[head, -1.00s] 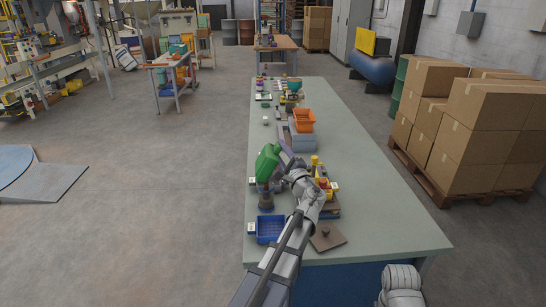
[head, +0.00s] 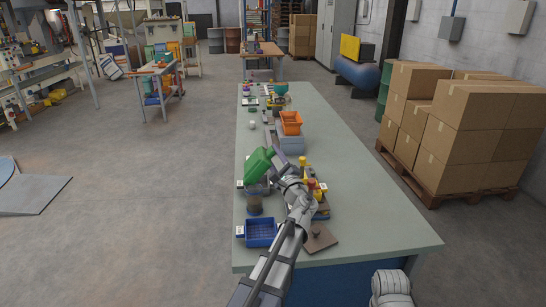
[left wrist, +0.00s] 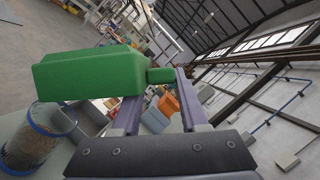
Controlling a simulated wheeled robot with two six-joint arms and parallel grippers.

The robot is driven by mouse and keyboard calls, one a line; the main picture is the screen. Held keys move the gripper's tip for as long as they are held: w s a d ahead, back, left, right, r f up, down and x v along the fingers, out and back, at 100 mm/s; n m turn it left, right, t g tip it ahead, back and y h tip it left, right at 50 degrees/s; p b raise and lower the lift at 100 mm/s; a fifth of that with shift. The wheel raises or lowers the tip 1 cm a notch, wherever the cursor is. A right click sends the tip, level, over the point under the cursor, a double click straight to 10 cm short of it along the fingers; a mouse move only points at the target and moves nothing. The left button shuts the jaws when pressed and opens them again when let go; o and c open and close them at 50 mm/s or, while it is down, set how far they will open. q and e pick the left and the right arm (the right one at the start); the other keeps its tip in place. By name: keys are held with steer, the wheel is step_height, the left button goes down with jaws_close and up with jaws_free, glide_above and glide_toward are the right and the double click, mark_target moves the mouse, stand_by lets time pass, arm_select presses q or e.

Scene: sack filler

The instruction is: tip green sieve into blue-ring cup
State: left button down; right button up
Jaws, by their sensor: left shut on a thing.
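The green sieve (head: 258,164) is tilted in the air above the table, a little beyond the cup in the head view. My left gripper (head: 277,164) is shut on its handle; the sieve also fills the upper left of the left wrist view (left wrist: 90,74), with the handle between the purple fingers (left wrist: 160,84). The blue-ring cup (head: 254,206) stands upright on the table, nearer me than the sieve. In the left wrist view the cup (left wrist: 32,138) is clear, with blue rings and brown grainy contents. The inside of the sieve is hidden. My right gripper is out of view.
A blue basket (head: 261,232) stands in front of the cup, with a brown lidded board (head: 318,238) to its right. Yellow and red items (head: 306,170) stand right of the gripper. An orange bin (head: 290,123) on a grey block stands farther back. The table's right side is clear.

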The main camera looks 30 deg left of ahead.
mark_target(273, 150)
arm_select(q)
steer(key=shift+r, duration=0.1)
step_height(273, 150, up, 3)
steer(key=n+g+p, duration=0.2)
steer(key=n+p, duration=0.2)
steer(key=p, duration=0.2)
steer(key=shift+n, duration=0.4)
steer(key=shift+n+g+p, duration=0.3)
steer(key=shift+n+p, duration=0.15)
steer(key=shift+n, duration=0.15)
steer(key=shift+h, duration=0.3)
